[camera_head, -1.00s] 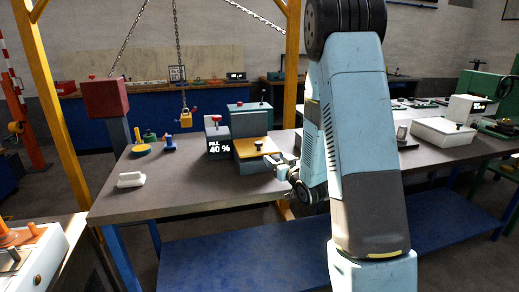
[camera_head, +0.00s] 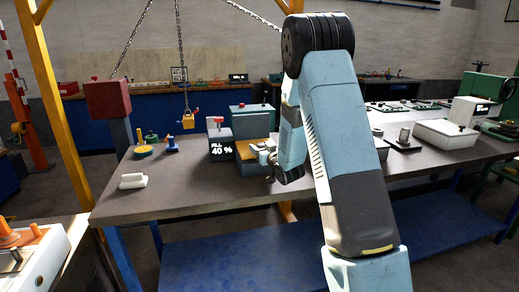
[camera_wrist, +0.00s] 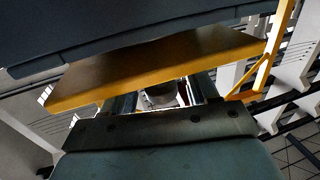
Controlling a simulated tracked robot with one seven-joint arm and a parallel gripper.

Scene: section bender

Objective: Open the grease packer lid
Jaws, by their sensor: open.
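The grease packer is a teal-grey box (camera_head: 256,169) on the bench, with a yellow-edged lid (camera_head: 243,149) on its low front part. The lid looks down in the head view. In the wrist view the lid (camera_wrist: 165,68) is a broad brown panel with a yellow edge, just beyond my fingers. My gripper (camera_head: 262,151) is open at the lid's right front, hiding part of it and its knob. In the wrist view my gripper (camera_wrist: 160,100) has its fingers apart, with a pale round part between them. I cannot tell whether this is the knob, or whether anything touches.
A display (camera_head: 221,150) reading "FILL 40 %" stands left of the lid. The taller teal housing (camera_head: 252,121) rises behind it.

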